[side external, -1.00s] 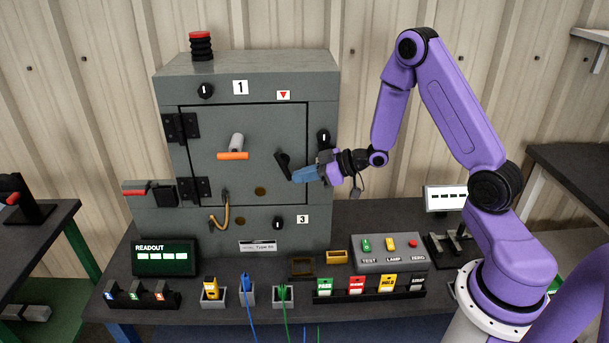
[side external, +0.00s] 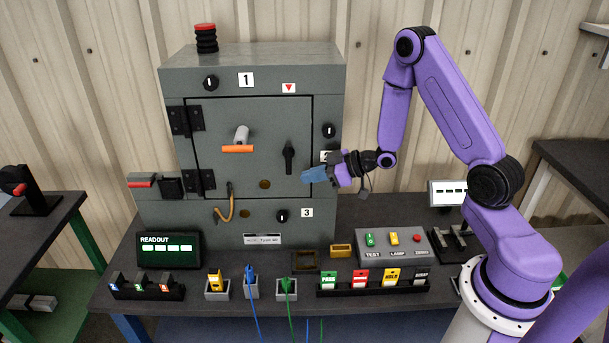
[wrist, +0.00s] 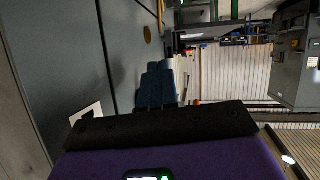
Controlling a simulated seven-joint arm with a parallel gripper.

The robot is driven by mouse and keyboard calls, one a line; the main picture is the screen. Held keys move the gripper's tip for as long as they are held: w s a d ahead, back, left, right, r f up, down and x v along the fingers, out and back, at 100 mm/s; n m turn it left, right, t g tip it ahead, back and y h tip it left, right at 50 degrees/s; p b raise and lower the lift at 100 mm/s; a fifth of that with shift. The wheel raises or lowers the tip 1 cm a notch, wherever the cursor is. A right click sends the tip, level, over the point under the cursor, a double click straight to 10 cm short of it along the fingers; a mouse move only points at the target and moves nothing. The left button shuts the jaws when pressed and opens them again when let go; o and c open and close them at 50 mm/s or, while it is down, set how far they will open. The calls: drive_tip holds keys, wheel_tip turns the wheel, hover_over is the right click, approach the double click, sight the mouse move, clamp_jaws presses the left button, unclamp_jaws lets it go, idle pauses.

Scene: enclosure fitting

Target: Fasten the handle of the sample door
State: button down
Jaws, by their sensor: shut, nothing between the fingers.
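The sample door (side external: 215,115) is a grey panel on the front of the grey enclosure, hinged at its left, and it looks flush with the frame. Its black lever handle (side external: 289,157) near the right edge hangs about vertical, its grip pointing down. An orange bar on a grey stub (side external: 238,148) sits left of it. My gripper (side external: 304,178) has blue fingers, shut and empty, just right of and below the lever's lower end, apart from it in the picture. In the wrist view the fingers (wrist: 157,85) are together beside grey panels; the lever cannot be made out there.
Black knobs (side external: 329,131) sit on the enclosure's face around the door. A tan cable loop (side external: 229,205) hangs at lower left. A readout (side external: 168,250), coloured connectors and a button box (side external: 392,244) stand on the bench in front.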

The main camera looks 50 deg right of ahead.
drive_tip(key=s+d, duration=0.6)
drive_tip(key=s, duration=0.3)
drive_tip(key=s+a+r+n+g+h, duration=0.2)
drive_tip(key=a+g, duration=0.1)
drive_tip(key=a, duration=0.3)
drive_tip(key=s+a+r+n+g+h, duration=0.1)
drive_tip(key=s+a+r+g+h, duration=0.15)
drive_tip(key=a, duration=0.35)
drive_tip(key=s+a+r+g, duration=0.1)
drive_tip(key=s+r, duration=0.1)
drive_tip(key=s, duration=0.4)
drive_tip(key=s+a+r+n+g+h, duration=0.1)
drive_tip(key=s+r+g, duration=0.1)
drive_tip(key=s, duration=0.5)
drive_tip(key=s+a+r+n+g+h, duration=0.1)
drive_tip(key=s+r+g, duration=0.1)
drive_tip(key=s, duration=0.5)
drive_tip(key=shift+s+a+r, duration=0.25)
drive_tip(key=shift+a+r, duration=0.05)
drive_tip(key=shift+r, duration=0.1)
